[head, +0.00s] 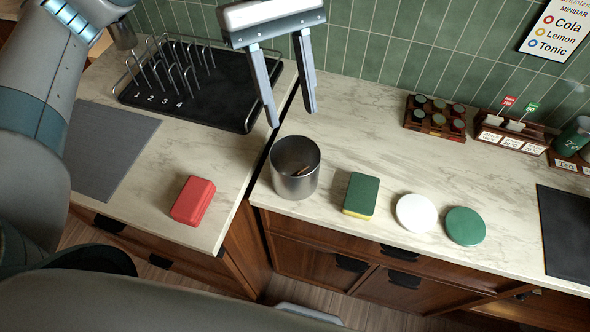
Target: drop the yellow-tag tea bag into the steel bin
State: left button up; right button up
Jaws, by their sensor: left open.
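The steel bin (284,187) is an open round metal can near the front edge of the counter. A small brown and pale thing (303,171) lies inside it; I cannot tell whether it is a tea bag, and no yellow tag shows. My left gripper (292,117) is above and behind the bin, fingers pointing down and apart, with nothing between them. A wooden tea holder (513,137) at the right has a red tag (508,101) and a green tag (532,108) sticking up. My right gripper is not in view.
A black dish rack (190,108) stands at back left, with a grey mat (108,150) and red box (193,200) nearby. Right of the bin are a sponge (361,194), a white disc (416,212) and a green disc (465,226). A rack of capsules (435,118) stands behind.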

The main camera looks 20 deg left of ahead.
pick_arm(q)
jog(key=b+v, duration=0.3)
jog(key=v, duration=1.2)
jog(key=shift+r, duration=0.15)
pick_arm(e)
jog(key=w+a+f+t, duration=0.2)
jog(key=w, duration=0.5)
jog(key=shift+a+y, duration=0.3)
pick_arm(q)
jog(key=shift+d, duration=0.1)
jog(key=shift+s, duration=0.1)
